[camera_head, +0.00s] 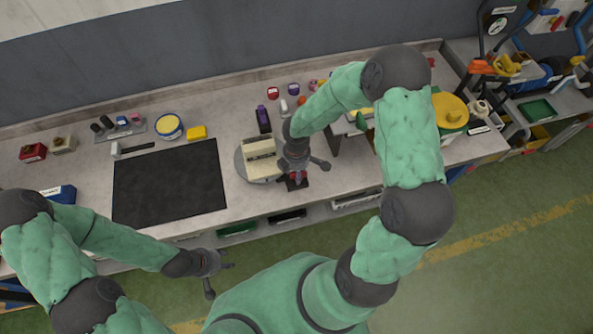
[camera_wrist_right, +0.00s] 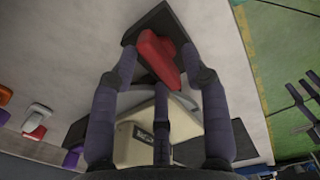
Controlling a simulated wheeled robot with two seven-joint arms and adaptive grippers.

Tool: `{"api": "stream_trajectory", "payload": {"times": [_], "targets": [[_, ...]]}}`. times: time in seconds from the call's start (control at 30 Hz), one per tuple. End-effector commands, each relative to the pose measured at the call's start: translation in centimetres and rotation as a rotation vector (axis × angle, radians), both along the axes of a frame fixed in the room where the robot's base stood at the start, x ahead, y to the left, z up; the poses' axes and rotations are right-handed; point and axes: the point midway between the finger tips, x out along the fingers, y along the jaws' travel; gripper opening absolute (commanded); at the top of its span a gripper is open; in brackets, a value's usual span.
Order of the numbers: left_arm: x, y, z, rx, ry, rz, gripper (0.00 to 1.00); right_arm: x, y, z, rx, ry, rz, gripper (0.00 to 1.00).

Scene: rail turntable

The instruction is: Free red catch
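The red catch (camera_wrist_right: 156,52) sits on a dark base plate (camera_wrist_right: 181,22) in the right wrist view. In the head view a little of the catch (camera_head: 296,179) shows at the bench's front, beside the grey turntable disc (camera_head: 241,168). A cream block (camera_head: 260,150) stands on the disc. My right gripper (camera_head: 297,168) is directly over the catch. In the right wrist view its fingers (camera_wrist_right: 160,62) are spread around the catch, with gaps visible; contact cannot be told. My left gripper (camera_head: 222,268) is open and empty, in front of the bench.
A black mat (camera_head: 170,183) lies left of the turntable. A purple-topped dark item (camera_head: 263,120) stands behind it. A yellow block (camera_head: 197,133) and a round yellow-topped tub (camera_head: 169,126) are behind the mat. A yellow round part (camera_head: 450,110) is at the right.

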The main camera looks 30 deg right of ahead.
Motion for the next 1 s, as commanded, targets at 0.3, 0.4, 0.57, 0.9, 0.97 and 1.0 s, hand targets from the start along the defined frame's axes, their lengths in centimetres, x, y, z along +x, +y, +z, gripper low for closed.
{"api": "stream_trajectory", "payload": {"times": [0.3,0.4,0.57,0.9,0.97,1.0], "targets": [[0.0,0.0,0.0,0.000,0.000,0.000,0.40,0.0,0.0,0.7,0.000,-0.001,-0.001,0.46],[0.0,0.0,0.0,0.000,0.000,0.000,0.40,0.1,0.0,1.9,-0.001,-0.003,-0.001,0.46],[0.0,0.0,0.0,0.000,0.000,0.000,0.40,0.1,0.0,5.1,-0.002,-0.005,-0.001,0.46],[0.0,0.0,0.0,0.000,0.000,0.000,0.40,0.1,0.0,10.7,-0.001,-0.002,-0.001,0.46],[0.0,0.0,0.0,0.000,0.000,0.000,0.40,0.1,0.0,11.3,0.000,-0.002,0.000,0.46],[0.0,0.0,0.0,0.000,0.000,0.000,0.40,0.0,0.0,11.5,0.000,-0.001,0.001,0.46]]}}
